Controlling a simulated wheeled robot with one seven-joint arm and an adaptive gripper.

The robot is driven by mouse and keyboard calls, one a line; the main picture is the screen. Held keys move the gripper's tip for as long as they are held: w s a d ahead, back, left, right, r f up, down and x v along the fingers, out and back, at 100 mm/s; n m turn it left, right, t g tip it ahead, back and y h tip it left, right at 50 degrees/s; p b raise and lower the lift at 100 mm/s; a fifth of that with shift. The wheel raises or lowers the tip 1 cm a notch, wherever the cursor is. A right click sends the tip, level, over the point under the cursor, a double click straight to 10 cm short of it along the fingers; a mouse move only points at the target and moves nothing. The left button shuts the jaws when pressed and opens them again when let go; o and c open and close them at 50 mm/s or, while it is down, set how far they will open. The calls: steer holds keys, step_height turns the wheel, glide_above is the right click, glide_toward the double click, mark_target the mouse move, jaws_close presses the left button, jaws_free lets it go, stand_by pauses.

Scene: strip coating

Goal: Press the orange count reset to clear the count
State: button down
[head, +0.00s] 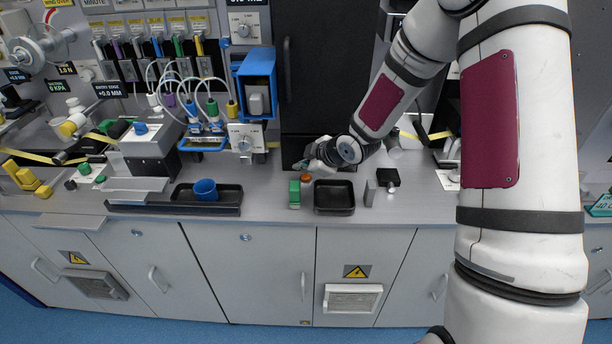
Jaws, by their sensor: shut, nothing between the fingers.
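The orange count reset (306,178) is a small round button low on the bench, just right of a green block (295,194). My gripper (299,166) is shut and empty. In the head view its fingertips appear just above and slightly left of the orange button. I cannot tell whether they touch it. No count display can be made out near the button.
A black tray (334,211) stands right of the button, with a small grey upright plate (369,193) beyond it. A dark tall panel (312,90) rises behind my gripper.

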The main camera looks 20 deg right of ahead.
mark_target(305, 178)
steer(key=shift+r, duration=0.15)
steer(key=shift+r+p, duration=2.15)
steer(key=shift+r, duration=0.2)
steer(key=shift+r, duration=0.2)
steer(key=s+d+r+m+g+h, duration=0.1)
steer(key=s+d+r+m+h, duration=0.25)
steer(key=s+r, duration=0.6)
steer(key=s+d+r+m+g+h, duration=0.15)
steer(key=s+r+m, duration=0.25)
steer(key=s+r, duration=0.55)
steer(key=s+a+r+m+g, duration=0.1)
steer(key=s+a+r+m, duration=0.1)
steer(key=s, duration=0.9)
steer(key=s+a+r+m+y+p, duration=0.1)
steer(key=s+m, duration=0.3)
steer(key=s, duration=0.6)
steer(key=shift+s+a+r+g, duration=0.35)
steer(key=shift+a+r, duration=0.2)
steer(key=shift+r, duration=0.2)
